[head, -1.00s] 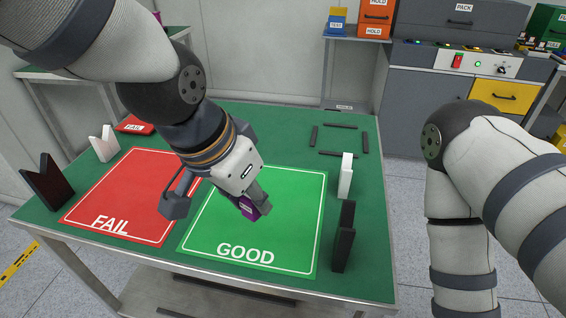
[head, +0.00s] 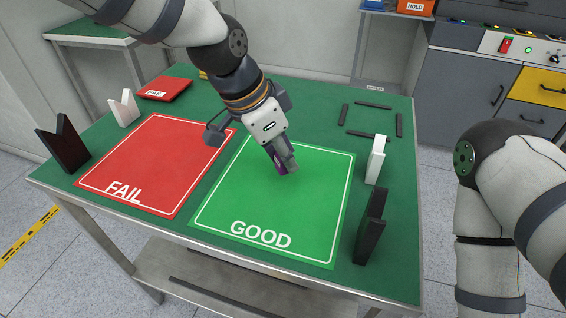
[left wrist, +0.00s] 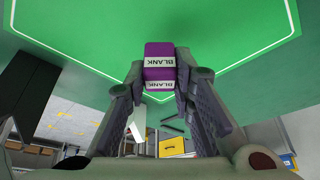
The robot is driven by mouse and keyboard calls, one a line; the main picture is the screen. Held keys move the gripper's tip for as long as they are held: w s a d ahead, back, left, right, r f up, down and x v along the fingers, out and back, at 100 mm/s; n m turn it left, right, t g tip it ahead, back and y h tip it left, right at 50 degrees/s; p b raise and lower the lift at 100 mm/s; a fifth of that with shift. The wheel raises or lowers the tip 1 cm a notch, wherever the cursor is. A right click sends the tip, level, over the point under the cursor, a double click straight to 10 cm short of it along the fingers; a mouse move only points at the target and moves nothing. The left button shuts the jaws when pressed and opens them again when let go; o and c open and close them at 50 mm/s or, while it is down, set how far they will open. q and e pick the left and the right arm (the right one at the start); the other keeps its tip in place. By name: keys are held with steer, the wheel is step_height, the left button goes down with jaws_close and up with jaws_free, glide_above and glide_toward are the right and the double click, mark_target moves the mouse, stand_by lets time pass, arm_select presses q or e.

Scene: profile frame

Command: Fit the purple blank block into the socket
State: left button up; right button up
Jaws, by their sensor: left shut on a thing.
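My left gripper (head: 284,165) is shut on the purple blank block (head: 279,160). It holds the block over the back half of the green GOOD mat (head: 290,212); the height above the mat is hard to judge. In the left wrist view the block (left wrist: 159,52) sits between the fingertips, with white BLANK labels facing the camera. In the head view the gripper hides most of it. Several thin dark bars (head: 371,133) outline an open square on the green table, behind and right of the block; this looks like the socket. My right gripper is out of view.
A white upright piece (head: 375,160) and a dark upright piece (head: 370,228) stand along the right side. A red FAIL mat (head: 155,165), notched white (head: 124,108) and dark (head: 63,144) stands and a red FAIL tray (head: 165,89) are left. Table between GOOD mat and bars is clear.

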mark_target(283, 167)
arm_select(q)
step_height(283, 167, down, 3)
steer(key=shift+w+f, duration=0.15)
steer(key=shift+f, duration=0.2)
steer(key=o, duration=0.9)
steer(key=shift+o, duration=0.2)
steer(key=shift+r, duration=0.1)
